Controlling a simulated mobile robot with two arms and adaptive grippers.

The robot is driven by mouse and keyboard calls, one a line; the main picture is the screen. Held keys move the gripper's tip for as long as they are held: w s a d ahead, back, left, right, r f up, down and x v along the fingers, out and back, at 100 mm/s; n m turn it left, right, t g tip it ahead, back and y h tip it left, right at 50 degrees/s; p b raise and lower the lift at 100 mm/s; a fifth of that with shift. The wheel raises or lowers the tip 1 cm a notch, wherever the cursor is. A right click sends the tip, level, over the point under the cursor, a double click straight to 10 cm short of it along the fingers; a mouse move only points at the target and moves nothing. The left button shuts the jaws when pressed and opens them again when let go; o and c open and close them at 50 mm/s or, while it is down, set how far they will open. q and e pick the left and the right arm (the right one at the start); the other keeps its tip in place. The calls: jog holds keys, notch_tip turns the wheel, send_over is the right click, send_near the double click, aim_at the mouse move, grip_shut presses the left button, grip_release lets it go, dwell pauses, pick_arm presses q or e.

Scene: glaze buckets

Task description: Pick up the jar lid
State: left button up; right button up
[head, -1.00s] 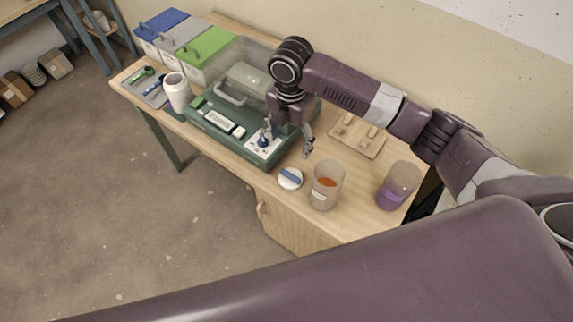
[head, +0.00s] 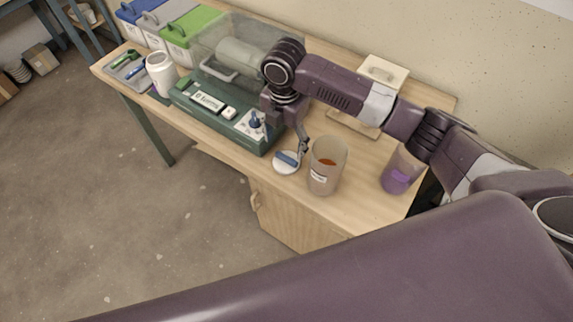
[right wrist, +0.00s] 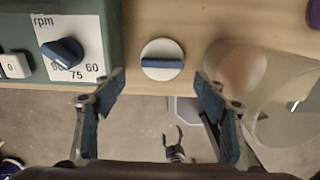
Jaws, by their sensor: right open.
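The jar lid (head: 287,161) is a white disc with a blue bar handle. It lies flat on the bench near the front edge, between the green machine and the orange bucket. In the right wrist view the lid (right wrist: 162,60) is ahead of and between the fingertips, its bar running sideways. My right gripper (head: 285,140) points down just above and behind the lid; in its wrist view the gripper (right wrist: 160,88) is open and empty, its fingers apart. A small forked part (right wrist: 174,148) low in that view may be my left gripper; its state is unclear.
The green machine (head: 225,117) with a dial stands left of the lid. A clear bucket (head: 327,167) with orange glaze is close on the right, a purple bucket (head: 400,172) further right. A white jar (head: 160,74) stands far left. The bench front edge is close.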

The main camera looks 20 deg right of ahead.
jog(key=f, duration=0.2)
jog(key=f+p, duration=0.1)
jog(key=f, duration=0.1)
jog(key=f+p, duration=0.1)
jog(key=f, duration=0.1)
jog(key=shift+s+d+f, duration=0.1)
jog(key=shift+d+f, duration=0.15)
jog(key=shift+f, duration=0.55)
jog(key=c, duration=1.1)
pick_arm(q)
jog(key=shift+s+r, duration=0.2)
jog(key=shift+r, duration=0.3)
jog(key=shift+s+r, duration=0.2)
jog(key=shift+r, duration=0.25)
pick_arm(e)
jog(key=shift+r, duration=0.1)
notch_tip(320, 180, up, 19)
jog(key=b, duration=0.3)
notch_tip(320, 180, up, 7)
jog(key=p, duration=0.9)
send_over(287, 157)
pick_arm(q)
notch_tip(287, 157, up, 6)
jog(key=shift+f+b, duration=0.25)
jog(key=shift+b, duration=0.05)
